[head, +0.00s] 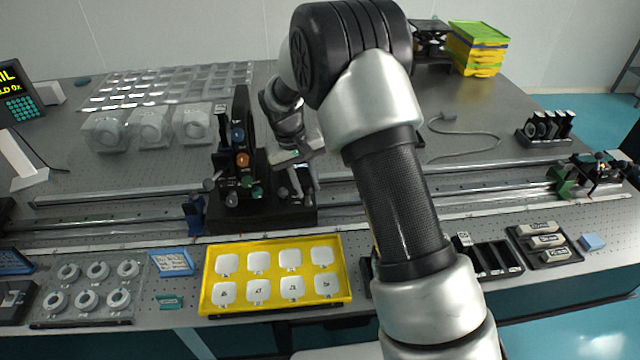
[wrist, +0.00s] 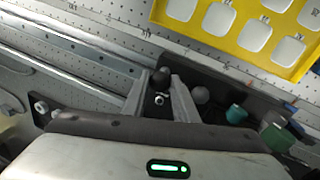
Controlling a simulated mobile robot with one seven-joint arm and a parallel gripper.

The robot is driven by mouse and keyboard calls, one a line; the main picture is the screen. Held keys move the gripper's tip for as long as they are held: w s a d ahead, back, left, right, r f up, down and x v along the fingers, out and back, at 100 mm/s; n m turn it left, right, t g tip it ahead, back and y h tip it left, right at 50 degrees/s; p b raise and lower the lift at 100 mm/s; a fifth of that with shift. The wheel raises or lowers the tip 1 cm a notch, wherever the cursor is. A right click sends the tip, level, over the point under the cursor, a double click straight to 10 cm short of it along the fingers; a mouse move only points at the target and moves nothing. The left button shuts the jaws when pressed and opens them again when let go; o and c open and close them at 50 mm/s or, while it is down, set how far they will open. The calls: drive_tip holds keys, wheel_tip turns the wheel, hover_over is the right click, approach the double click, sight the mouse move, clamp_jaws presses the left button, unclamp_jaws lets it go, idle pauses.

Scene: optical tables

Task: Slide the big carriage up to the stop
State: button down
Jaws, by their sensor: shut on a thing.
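The big carriage (head: 285,217) is a black block with an upright plate and coloured knobs, sitting on the long rails at centre left in the head view. My gripper (wrist: 160,98) is shut on a dark knob or post of the carriage in the wrist view; my fingers stand on both sides of it. In the head view my gripper (head: 298,172) is at the right side of the carriage, partly hidden by my arm. A blue block (head: 195,215) is on the rail just left of the carriage. A green block (head: 561,181) is on the rail far right. I cannot tell which is the stop.
A yellow tray (head: 346,272) with white pieces lies in front of the rails; it also shows in the wrist view (wrist: 190,25). Clear round parts (head: 152,126) stand behind the rails. The rail (head: 480,212) right of my arm looks clear up to the green block.

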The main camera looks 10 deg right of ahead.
drive_tip(key=shift+a, duration=0.55)
drive_tip(key=c, duration=1.4)
unclamp_jaws()
drive_tip(key=shift+c, duration=0.2)
drive_tip(key=a+r, duration=0.3)
drive_tip(key=r, duration=1.4)
drive_tip(key=shift+s+a+p, duration=0.15)
drive_tip(key=shift+s+p, duration=0.2)
drive_tip(key=shift+r, duration=0.1)
